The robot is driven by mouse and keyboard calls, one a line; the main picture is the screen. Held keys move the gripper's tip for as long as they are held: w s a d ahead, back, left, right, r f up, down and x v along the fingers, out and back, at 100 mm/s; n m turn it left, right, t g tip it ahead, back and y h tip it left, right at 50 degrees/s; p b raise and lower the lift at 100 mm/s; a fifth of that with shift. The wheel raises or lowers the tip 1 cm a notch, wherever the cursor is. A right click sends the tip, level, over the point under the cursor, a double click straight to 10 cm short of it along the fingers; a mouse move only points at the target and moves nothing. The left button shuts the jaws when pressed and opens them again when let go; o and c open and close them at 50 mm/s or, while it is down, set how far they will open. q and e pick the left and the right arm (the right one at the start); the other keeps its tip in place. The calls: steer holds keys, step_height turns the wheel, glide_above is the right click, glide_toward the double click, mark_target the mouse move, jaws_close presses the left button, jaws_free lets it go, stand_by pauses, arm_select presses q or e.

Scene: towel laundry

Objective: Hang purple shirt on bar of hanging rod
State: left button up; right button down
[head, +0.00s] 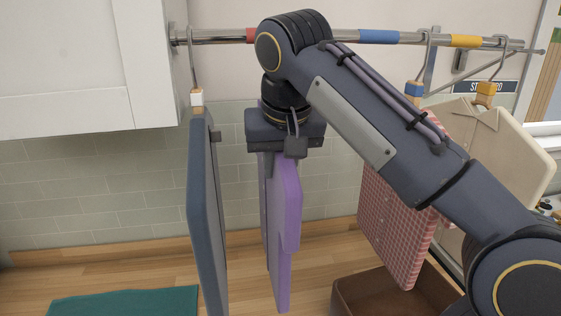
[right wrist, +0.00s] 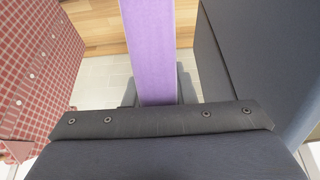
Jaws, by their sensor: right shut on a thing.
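The purple shirt (head: 287,215), a flat stiff panel, hangs upright below my right gripper (head: 280,148), between a dark blue garment and a red checked shirt. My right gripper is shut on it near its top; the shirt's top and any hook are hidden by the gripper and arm. The shirt also shows in the right wrist view (right wrist: 147,50), running away from my gripper (right wrist: 158,100). The metal bar (head: 218,38) crosses above, with red, blue and yellow bands. My right arm covers part of it between red and blue. My left gripper is not in view.
A dark blue garment (head: 207,215) hangs from the bar close on the left. A red checked shirt (head: 392,215) and a cream shirt (head: 515,150) hang on the right. A brown box (head: 350,297) and teal cloth (head: 125,302) lie on the wooden counter. A white cabinet (head: 80,65) is upper left.

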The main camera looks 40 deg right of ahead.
steer(key=shift+f, duration=0.1)
steer(key=c, duration=1.1)
jaws_free()
steer(key=p+v, duration=0.1)
steer(key=v, duration=0.6)
steer(key=shift+s+r+p, duration=0.1)
steer(key=shift+r+p, duration=0.25)
steer(key=shift+p, duration=0.05)
steer(key=shift+a, duration=0.1)
